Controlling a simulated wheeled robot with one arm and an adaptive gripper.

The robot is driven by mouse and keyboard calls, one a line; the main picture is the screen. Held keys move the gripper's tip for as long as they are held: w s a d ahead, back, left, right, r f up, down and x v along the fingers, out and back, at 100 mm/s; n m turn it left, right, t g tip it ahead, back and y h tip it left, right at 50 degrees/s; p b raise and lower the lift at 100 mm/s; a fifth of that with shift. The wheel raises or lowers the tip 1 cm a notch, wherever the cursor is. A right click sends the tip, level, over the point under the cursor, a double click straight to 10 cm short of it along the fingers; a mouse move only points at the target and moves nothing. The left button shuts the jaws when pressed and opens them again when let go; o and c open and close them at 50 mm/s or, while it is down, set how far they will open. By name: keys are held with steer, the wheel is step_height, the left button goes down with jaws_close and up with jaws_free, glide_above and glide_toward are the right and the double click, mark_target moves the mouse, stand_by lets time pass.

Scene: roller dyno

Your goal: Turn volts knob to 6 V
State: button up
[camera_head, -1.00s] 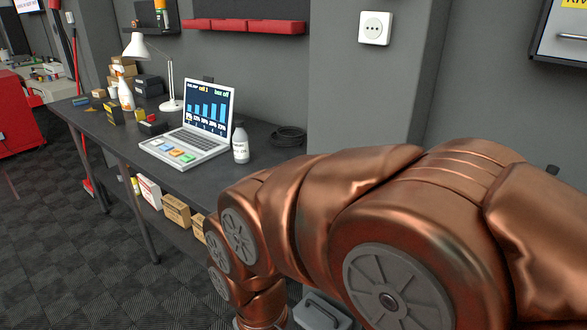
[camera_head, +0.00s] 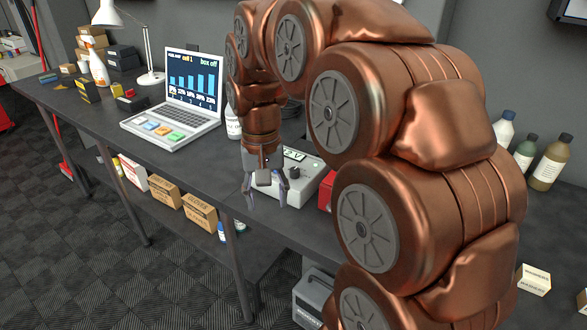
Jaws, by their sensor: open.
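A light grey box (camera_head: 302,188) stands on the dark workbench, partly behind my arm. On its top are a small display (camera_head: 293,154), whose reading is too small to be sure of, and a dark knob (camera_head: 294,172), whose pointer setting I cannot make out. My gripper (camera_head: 267,204) points down at the front left of the box, with its fingers apart and nothing between them. It is to the left of the knob and apart from it.
An open laptop (camera_head: 172,122) with bars and "box off" on its screen stands left of the box. A white bottle (camera_head: 233,123) is partly hidden by my arm. A red object (camera_head: 326,190) sits right of the box. The front left bench top is clear.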

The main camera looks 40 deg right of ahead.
steer(key=w+d+r+m, duration=0.1)
steer(key=w+d+m, duration=0.2)
steer(key=w+d, duration=0.35)
steer(key=m, duration=0.2)
glide_above(294, 170)
steer(key=shift+s+a+r+t+b, duration=0.1)
steer(key=shift+a+r+t+b, duration=0.2)
steer(key=shift+r+t, duration=0.15)
steer(key=shift+w+d+m, duration=0.2)
steer(key=shift+d+m, duration=0.2)
steer(key=shift+d, duration=0.05)
steer(key=shift+f+p, duration=0.85)
steer(key=shift+f, duration=3)
steer(key=shift+a, duration=0.1)
jaws_close()
